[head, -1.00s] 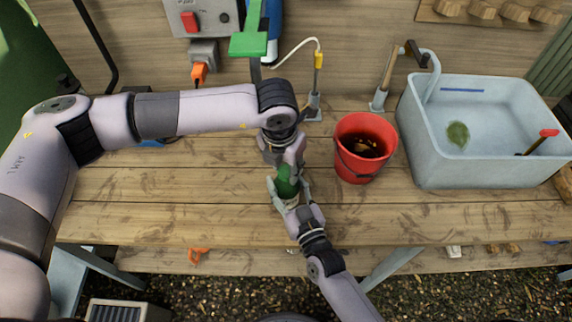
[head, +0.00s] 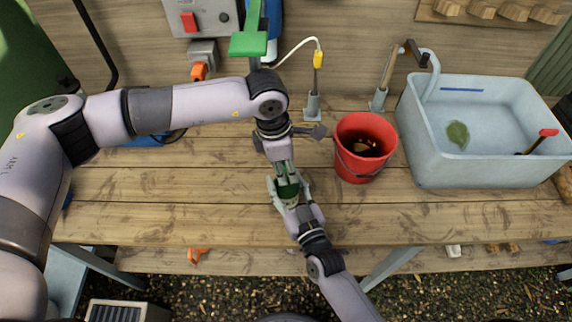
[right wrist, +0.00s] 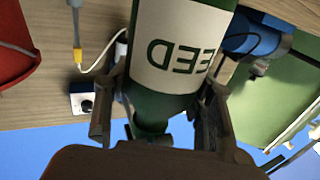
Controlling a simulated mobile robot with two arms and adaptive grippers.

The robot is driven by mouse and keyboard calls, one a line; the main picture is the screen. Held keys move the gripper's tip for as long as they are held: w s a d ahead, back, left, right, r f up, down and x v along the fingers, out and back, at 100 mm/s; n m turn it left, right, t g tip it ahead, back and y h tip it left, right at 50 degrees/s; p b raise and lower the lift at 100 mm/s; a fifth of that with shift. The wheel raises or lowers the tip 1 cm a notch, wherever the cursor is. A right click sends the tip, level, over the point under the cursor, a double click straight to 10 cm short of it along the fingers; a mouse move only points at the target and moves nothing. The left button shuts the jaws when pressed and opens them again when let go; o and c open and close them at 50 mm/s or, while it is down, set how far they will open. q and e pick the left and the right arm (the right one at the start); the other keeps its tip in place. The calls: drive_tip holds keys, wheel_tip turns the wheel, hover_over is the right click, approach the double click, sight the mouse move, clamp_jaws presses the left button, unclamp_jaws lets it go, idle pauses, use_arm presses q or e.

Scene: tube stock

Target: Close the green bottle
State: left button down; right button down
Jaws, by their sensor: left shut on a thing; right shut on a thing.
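The green bottle (head: 288,190) stands at the front middle of the wooden bench. My right gripper (head: 288,197) is shut around its body from the front. In the right wrist view the bottle's white label (right wrist: 178,50) reads upside down, and the dark green shoulder (right wrist: 152,112) lies between the fingers. My left gripper (head: 286,175) reaches down from above and is shut at the top of the bottle. Its fingers hide what they hold, seemingly the cap, and whether it sits fully down cannot be told.
A red bucket (head: 342,150) stands close to the right of my left gripper. A pale blue sink (head: 425,150) is farther right. A hose with a yellow part (head: 318,60) rises behind. The bench front left of the bottle is clear.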

use_arm(q)
drive_tip(key=shift+w+a+m, duration=0.1)
drive_tip(key=shift+w+m, duration=0.05)
drive_tip(key=shift+m, duration=0.25)
drive_tip(key=c, duration=1.1)
unclamp_jaws()
drive_tip(key=n, duration=0.5)
drive_tip(key=shift+n+t, duration=0.3)
drive_tip(key=shift+t, duration=0.1)
drive_tip(key=n, duration=0.5)
drive_tip(key=shift+n+t+y, duration=0.3)
drive_tip(key=shift+n+y, duration=0.1)
wheel_tip(320, 180, up, 12)
drive_tip(key=s, duration=0.1)
drive_tip(key=shift+s+a, duration=0.4)
drive_tip(key=shift+a, duration=0.05)
